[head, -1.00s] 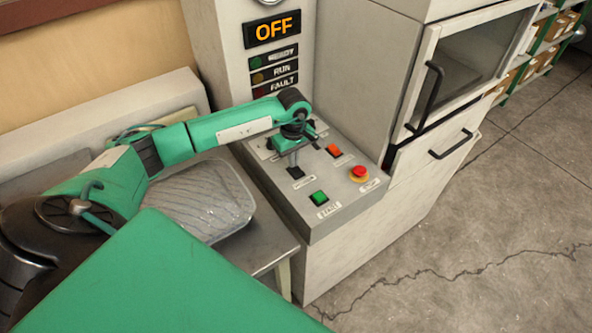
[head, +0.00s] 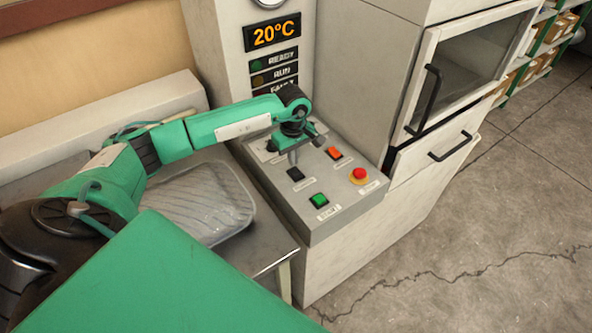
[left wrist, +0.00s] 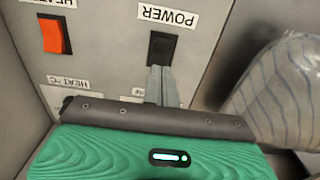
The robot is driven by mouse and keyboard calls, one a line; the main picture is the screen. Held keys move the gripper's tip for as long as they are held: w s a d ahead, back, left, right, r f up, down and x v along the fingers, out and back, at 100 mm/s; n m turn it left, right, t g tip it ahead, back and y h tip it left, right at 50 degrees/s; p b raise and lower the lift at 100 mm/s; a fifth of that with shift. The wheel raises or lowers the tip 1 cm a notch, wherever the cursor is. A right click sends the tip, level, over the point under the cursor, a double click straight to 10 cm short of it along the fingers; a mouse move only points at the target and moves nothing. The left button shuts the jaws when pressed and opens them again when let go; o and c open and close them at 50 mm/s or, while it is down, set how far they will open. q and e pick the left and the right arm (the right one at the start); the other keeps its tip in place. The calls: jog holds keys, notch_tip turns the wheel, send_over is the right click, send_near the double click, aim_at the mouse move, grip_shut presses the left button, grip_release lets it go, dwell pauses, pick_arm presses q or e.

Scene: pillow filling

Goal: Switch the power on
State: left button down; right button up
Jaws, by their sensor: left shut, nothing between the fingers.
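The black power switch (head: 296,174) is on the sloped grey control panel (head: 262,187). In the left wrist view the black switch (left wrist: 162,47) sits beside the POWER label (left wrist: 168,16). The display (head: 272,32) above the panel reads 20°C in orange. My left gripper (head: 293,158) is shut and empty over the panel, just behind the switch in the head view. In the left wrist view its fingertips (left wrist: 160,72) overlap the switch's near edge; contact cannot be told. My right gripper is not in view.
An orange switch (head: 334,153), a red stop button (head: 359,174) and a green button (head: 319,200) are on the same panel. A cabinet door with a black handle (head: 428,98) stands at the right.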

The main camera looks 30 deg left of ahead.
aim_at(294, 171)
pick_arm(q)
notch_tip(294, 171, up, 4)
jog(key=shift+r+p, duration=0.25)
jog(key=shift+p, duration=0.5)
jog(key=shift+f, duration=0.1)
